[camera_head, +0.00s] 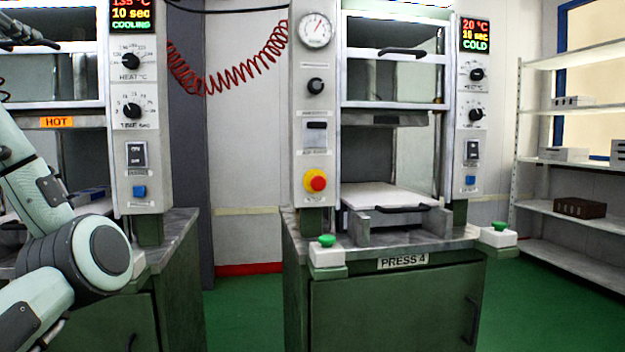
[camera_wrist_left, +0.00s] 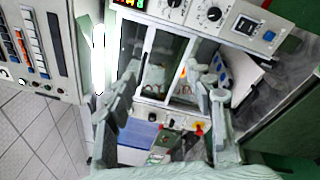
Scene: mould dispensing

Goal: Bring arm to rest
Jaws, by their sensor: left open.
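My left arm (camera_head: 75,250) comes in from the left in the head view, bent in front of the left-hand press. My left gripper (camera_wrist_left: 168,82) shows in the left wrist view with its two fingers spread apart and nothing between them. A dark part at the top left corner of the head view looks like its fingers, partly cut off by the frame edge. Beyond the fingers in the wrist view is a press front with dials and a switch. My right gripper is in neither view.
Press 4 (camera_head: 398,263) stands in the middle, with a white plate (camera_head: 385,195) on its lower bed and green buttons at its front corners. The left-hand press (camera_head: 140,180) has a HOT label and reads COOLING. A shelf rack (camera_head: 565,163) stands at the right. Green floor lies between the presses.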

